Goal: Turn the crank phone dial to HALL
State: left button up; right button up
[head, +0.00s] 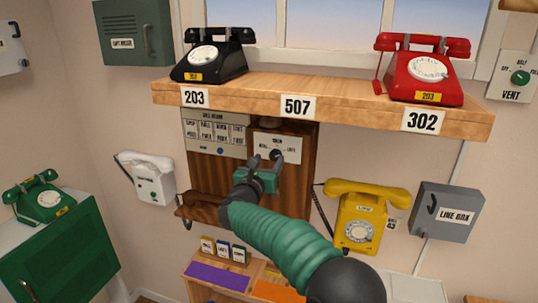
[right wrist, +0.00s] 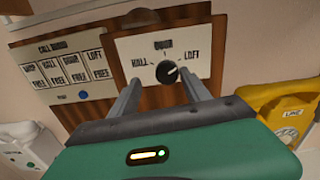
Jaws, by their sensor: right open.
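The crank phone is a brown wooden wall box (head: 300,185) with a white dial plate (head: 290,148). In the right wrist view the plate reads HALL on the left, DOOR at the top and LOFT on the right. Its round black knob (right wrist: 168,72) has a small light mark that seems to face right, towards LOFT. My right gripper (head: 264,162) is open in front of the plate. In the right wrist view its fingers (right wrist: 160,80) appear on either side of the knob; contact is not clear. My left gripper is out of view.
A call board (head: 215,133) adjoins the dial plate on the left. A wooden shelf (head: 350,102) with black (head: 212,55) and red (head: 425,70) phones juts out above. A white phone (head: 150,178) hangs left, a yellow phone (head: 362,215) right.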

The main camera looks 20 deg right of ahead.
jog(key=shift+s+d+r, duration=0.1)
jog(key=shift+d+r, duration=0.55)
jog(key=shift+d, duration=0.2)
jog(key=shift+s+r, duration=0.1)
jog(key=shift+r, duration=0.05)
jog(key=c, duration=0.6)
jog(key=shift+s+d+r+h, duration=0.1)
jog(key=shift+s+d+h, duration=0.15)
jog(key=shift+d+h, duration=0.1)
grip_shut()
jog(key=shift+a, duration=0.2)
jog(key=shift+c, duration=2.4)
grip_release()
jog(key=shift+f, duration=0.25)
